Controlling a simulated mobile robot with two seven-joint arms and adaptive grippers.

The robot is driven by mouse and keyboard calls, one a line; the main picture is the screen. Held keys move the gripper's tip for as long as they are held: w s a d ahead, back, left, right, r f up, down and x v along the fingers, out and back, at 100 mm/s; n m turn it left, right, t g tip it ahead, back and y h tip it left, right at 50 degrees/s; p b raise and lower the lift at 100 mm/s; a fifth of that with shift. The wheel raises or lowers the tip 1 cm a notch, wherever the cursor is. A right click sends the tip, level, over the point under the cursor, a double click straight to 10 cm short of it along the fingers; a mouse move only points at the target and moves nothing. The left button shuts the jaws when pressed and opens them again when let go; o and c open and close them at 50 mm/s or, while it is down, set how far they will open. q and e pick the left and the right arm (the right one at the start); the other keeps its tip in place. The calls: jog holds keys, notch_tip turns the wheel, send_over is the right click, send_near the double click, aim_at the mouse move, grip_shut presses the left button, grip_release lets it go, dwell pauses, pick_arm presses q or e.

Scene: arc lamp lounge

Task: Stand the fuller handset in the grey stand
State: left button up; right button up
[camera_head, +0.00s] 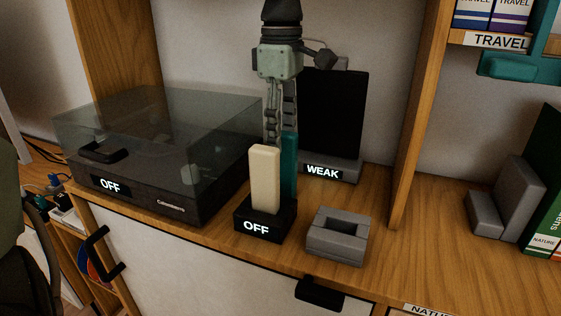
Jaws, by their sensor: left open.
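A cream handset (264,180) stands upright in a black base (265,222) whose label reads OFF. A teal handset (289,168) stands upright just behind and to the right of it, its lower part partly hidden. The grey stand (338,236), a block with an empty slot in its top, sits to the right of the black base. My left gripper (281,136) comes down from above, open, its fingertips at the top of the teal handset. I cannot tell whether they touch it. No charge reading shows on either handset. My right gripper is not in view.
A turntable (150,185) with a clear cover and an OFF label stands at the left. A black panel (334,115) on a grey foot marked WEAK stands behind the handsets. A grey bookend (505,200) and books are at the right. Shelf top between stand and bookend is clear.

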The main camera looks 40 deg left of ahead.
aim_at(285, 167)
pick_arm(q)
jog(key=f, duration=0.7)
jog(key=shift+w+d+f+p, duration=0.1)
jog(key=shift+d+f+p, duration=0.2)
jog(key=shift+p, duration=0.05)
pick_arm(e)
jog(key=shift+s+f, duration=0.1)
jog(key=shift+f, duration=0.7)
pick_arm(q)
jog(key=shift+c, duration=0.6)
grip_shut()
